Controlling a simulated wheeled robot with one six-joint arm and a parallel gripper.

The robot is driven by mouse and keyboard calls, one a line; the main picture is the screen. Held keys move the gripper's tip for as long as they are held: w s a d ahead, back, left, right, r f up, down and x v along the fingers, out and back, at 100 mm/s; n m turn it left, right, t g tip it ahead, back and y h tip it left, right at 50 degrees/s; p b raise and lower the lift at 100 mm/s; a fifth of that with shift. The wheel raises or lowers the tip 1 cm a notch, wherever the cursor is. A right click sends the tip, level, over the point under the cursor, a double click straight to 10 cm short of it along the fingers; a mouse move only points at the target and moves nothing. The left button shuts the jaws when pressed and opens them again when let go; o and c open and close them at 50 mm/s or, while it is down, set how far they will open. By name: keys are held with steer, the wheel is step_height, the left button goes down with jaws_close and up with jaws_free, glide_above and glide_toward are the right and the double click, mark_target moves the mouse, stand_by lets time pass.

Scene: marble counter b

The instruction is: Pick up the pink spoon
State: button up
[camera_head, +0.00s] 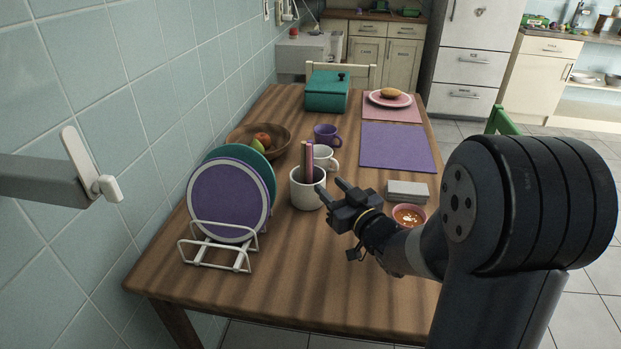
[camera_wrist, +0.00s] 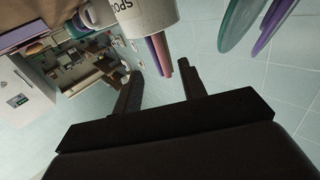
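A white holder (camera_head: 307,190) with lettering on its side stands on the wooden table. A pink handle (camera_head: 308,158), which looks like the pink spoon, sticks up out of it beside a second, more purple handle. Both handles also show in the wrist view (camera_wrist: 156,55); their lower ends are hidden inside the holder. My gripper (camera_head: 331,188) is just right of the holder with its fingers spread and nothing held. In the wrist view the handle ends appear between my open fingertips (camera_wrist: 160,70), but I cannot tell the depth between them.
A white rack (camera_head: 221,250) with a purple and a teal plate stands left of the holder. A white mug (camera_head: 324,158), purple mug (camera_head: 326,134) and fruit bowl (camera_head: 245,140) stand behind it. A small bowl (camera_head: 409,215) and white box (camera_head: 407,190) are to the right. The table front is clear.

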mark_target(311, 169)
steer(key=x, duration=0.8)
steer(key=shift+f, duration=0.25)
jaws_close()
